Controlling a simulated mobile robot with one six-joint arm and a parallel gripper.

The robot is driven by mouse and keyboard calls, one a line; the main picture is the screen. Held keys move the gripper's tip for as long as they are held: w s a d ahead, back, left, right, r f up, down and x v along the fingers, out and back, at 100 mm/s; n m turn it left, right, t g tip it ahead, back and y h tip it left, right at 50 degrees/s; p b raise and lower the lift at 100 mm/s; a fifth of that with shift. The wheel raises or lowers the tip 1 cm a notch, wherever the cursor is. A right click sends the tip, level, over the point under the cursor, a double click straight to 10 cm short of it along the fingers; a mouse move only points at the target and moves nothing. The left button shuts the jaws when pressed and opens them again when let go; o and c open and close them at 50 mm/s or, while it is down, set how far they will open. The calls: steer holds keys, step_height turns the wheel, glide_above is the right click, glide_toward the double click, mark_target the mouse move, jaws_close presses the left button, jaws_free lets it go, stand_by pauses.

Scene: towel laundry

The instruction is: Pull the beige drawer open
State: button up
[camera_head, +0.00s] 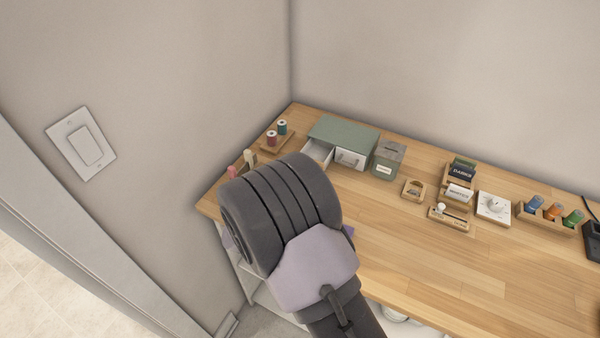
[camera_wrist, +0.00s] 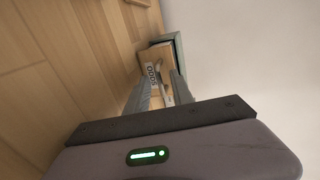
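A small green-topped cabinet (camera_head: 345,132) stands at the back left of the wooden table. Its left drawer (camera_head: 318,150) is pulled partly out, showing a pale interior; my arm hides much of its front. The fingertips are hidden in the head view.
The right drawer (camera_head: 351,159) is shut. A green tin (camera_head: 388,160) stands right of the cabinet. Thread spools (camera_head: 277,133) on a wooden holder are at its left, near the wall. Card holders (camera_head: 459,180) stand farther right.

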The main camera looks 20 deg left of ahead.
steer(key=p+v, duration=0.4)
steer(key=v, duration=1.3)
steer(key=shift+s+a+r+p, duration=0.1)
steer(key=shift+s+p, duration=0.1)
steer(key=shift+p, duration=0.2)
